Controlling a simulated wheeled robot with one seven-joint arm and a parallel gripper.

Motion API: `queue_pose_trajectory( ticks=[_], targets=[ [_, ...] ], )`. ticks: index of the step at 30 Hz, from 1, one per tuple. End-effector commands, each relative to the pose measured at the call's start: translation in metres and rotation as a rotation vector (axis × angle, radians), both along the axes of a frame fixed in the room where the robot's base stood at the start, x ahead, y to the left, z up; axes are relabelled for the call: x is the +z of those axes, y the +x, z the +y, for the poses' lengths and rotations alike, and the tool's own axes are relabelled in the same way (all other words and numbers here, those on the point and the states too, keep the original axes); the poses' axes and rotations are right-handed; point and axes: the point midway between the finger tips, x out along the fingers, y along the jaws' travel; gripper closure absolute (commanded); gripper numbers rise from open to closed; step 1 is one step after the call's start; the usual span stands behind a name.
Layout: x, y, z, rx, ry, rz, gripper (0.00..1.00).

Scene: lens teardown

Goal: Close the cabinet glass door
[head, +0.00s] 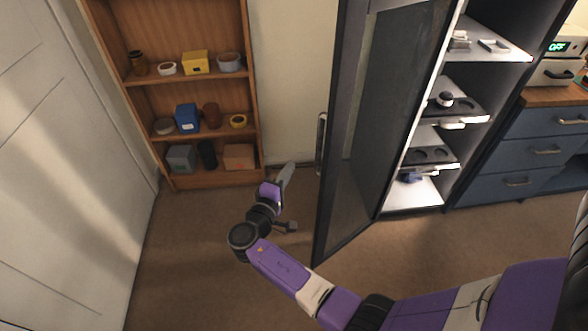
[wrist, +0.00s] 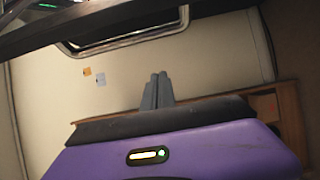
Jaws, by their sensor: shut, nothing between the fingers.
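The cabinet glass door (head: 375,130) stands wide open in the head view, swung out toward me with its dark frame and dark glass. Its vertical handle (head: 321,140) is on the door's left edge. The lit cabinet (head: 415,195) is to the right of the door, with its shelves exposed. My gripper (head: 287,175) is to the left of the door, close to the handle in the picture but apart from it. In the wrist view my gripper's fingers (wrist: 158,88) are together, with nothing between them.
A wooden shelf unit (head: 170,100) with boxes and jars stands against the back wall. Blue drawers (head: 545,150) are right of the cabinet. A white panelled surface (head: 60,180) bounds the left side. The brown floor (head: 200,260) left of the door is clear.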

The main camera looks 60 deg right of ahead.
Motion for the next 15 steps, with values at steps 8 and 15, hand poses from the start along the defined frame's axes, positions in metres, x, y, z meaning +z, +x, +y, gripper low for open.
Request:
queue_pose_trajectory(
  ticks=[8, 15],
  targets=[
    [0.001, 0.009, -0.053, -0.004, 0.001, 0.0, 1.0],
    [0.002, 0.005, -0.08, 0.001, 0.004, 0.003, 1.0]
  ],
)
